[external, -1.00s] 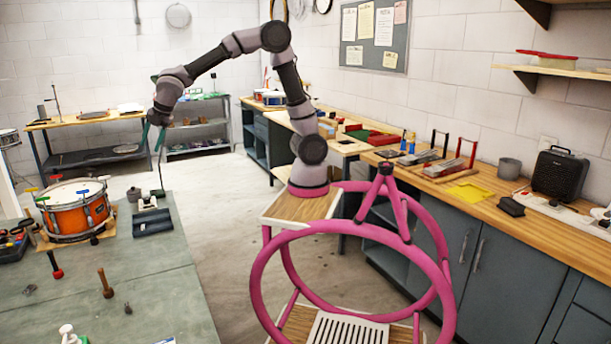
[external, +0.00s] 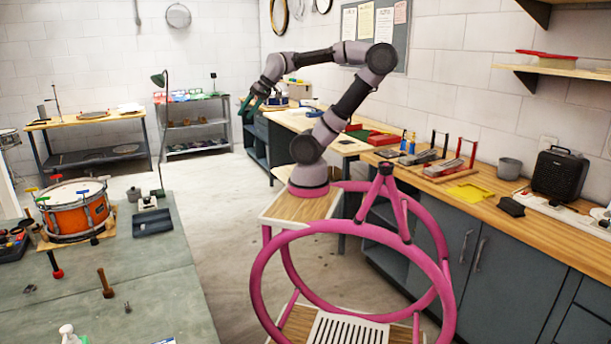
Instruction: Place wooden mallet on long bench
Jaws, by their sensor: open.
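The wooden mallet (external: 105,283) is a small brown tool on the green-topped table at the lower left, near the middle of that top. The long bench (external: 540,222) is the wooden-topped counter with grey-blue cabinets along the right wall. My gripper (external: 247,106) has teal fingers. It is open and appears empty, raised near the far end of the wall bench, well away from the mallet. It is small in view, and its exact distance to the bench is hard to tell.
The green table (external: 165,285) also holds an orange drum (external: 75,220), a dark tray (external: 152,222) and a red-headed tool (external: 55,265). A black heater (external: 560,175), clamps and a yellow sheet (external: 469,193) stand on the bench.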

